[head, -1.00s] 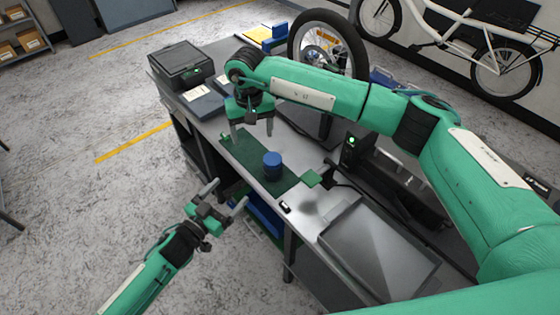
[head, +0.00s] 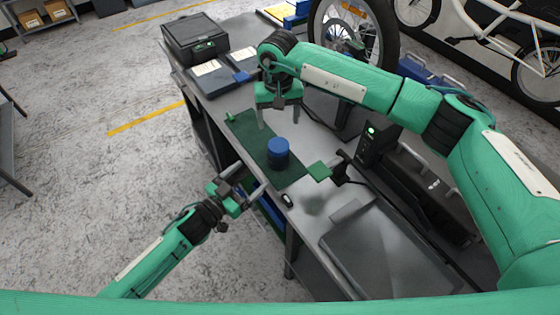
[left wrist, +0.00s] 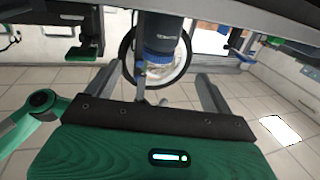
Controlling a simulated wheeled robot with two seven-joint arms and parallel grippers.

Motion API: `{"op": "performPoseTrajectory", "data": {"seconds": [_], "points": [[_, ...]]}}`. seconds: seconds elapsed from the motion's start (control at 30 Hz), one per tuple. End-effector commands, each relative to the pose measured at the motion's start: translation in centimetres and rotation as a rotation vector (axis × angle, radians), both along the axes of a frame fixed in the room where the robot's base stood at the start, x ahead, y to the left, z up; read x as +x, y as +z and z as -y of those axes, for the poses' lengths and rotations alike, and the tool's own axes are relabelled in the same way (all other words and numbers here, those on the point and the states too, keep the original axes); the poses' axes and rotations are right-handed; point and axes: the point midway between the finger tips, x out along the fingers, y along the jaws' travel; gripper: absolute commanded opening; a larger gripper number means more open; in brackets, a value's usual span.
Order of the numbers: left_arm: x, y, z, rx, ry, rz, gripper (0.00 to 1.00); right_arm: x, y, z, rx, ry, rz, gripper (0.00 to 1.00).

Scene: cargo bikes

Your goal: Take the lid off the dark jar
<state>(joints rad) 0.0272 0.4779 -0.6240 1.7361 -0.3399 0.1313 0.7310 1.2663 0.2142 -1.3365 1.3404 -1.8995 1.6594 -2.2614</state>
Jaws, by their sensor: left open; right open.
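The dark jar (head: 278,163) with its blue lid (head: 278,145) stands upright on the green mat (head: 247,130) on the bench. In the left wrist view the picture looks upside down, with the dark jar (left wrist: 166,27) at the top and the blue lid (left wrist: 158,56) below it. My left gripper (head: 245,182) is open and empty at the bench's front edge, apart from the jar. Its fingers also show in the left wrist view (left wrist: 176,92), spread apart. My right gripper (head: 280,114) is open, pointing down over the mat behind the jar, and touches nothing I can see.
A black case (head: 195,38) and dark flat boxes (head: 212,78) lie at the bench's far left. A wheel (head: 352,40) stands behind my right arm. A grey tray (head: 385,250) lies at the right, and a black box with a green light (head: 371,140) stands behind the mat.

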Motion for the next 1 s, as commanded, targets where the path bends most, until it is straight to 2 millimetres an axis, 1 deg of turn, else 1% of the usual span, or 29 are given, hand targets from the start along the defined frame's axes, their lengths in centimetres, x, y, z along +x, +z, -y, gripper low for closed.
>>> {"op": "performPoseTrajectory", "data": {"seconds": [0.03,0.1,0.23,0.37,0.8,1.0], "points": [[0.0,-1.0,0.0,0.000,0.000,0.000,0.85,0.0,-1.0,0.0,0.000,0.000,0.000,0.73],[0.0,-1.4,0.0,0.000,0.000,0.000,0.85,0.0,-1.4,0.0,0.000,0.000,0.000,0.73],[0.3,-1.5,0.2,-0.001,0.000,0.001,0.85,0.0,-1.5,0.0,0.000,0.000,0.001,0.73],[1.4,-1.4,1.2,-0.002,0.000,0.002,0.85,0.0,-1.4,0.0,0.000,0.000,0.000,0.73],[7.7,-1.4,6.8,-0.001,0.000,0.002,0.85,0.0,-1.4,0.0,0.000,0.000,0.000,0.73],[9.6,-1.4,8.5,-0.001,0.000,0.000,0.85,0.0,-1.4,0.0,0.000,0.000,0.000,0.73]]}}
